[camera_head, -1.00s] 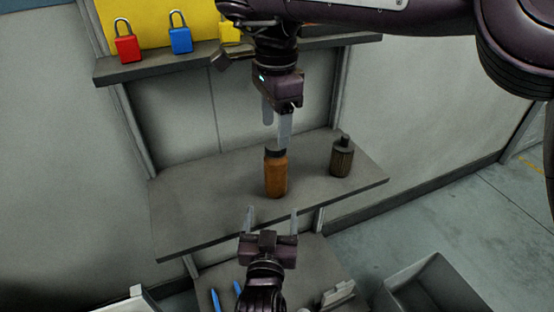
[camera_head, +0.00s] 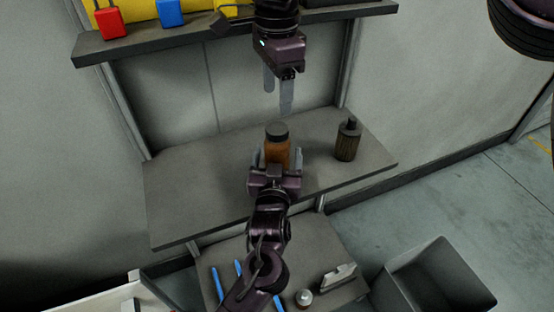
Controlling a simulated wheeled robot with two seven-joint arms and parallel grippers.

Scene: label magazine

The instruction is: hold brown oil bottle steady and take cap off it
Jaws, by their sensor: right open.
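The brown oil bottle (camera_head: 277,153) stands upright on the grey shelf (camera_head: 200,200), its dark cap (camera_head: 277,130) on top. My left gripper (camera_head: 277,163) reaches up from below in the picture, with one finger on each side of the bottle's body. Its fingers look spread, and whether they touch the bottle is hard to see. It hides the bottle's lower part. My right gripper (camera_head: 278,100) hangs above and behind the cap in the picture, fingers pointing down. It is open and empty, apart from the cap.
A dark ribbed bottle (camera_head: 348,142) stands to the right on the shelf. An upper shelf (camera_head: 190,42) carries red (camera_head: 110,22) and blue (camera_head: 171,13) padlocks. Below are a lower surface with blue tools (camera_head: 216,285) and a grey bin (camera_head: 385,290). The shelf's left part is clear.

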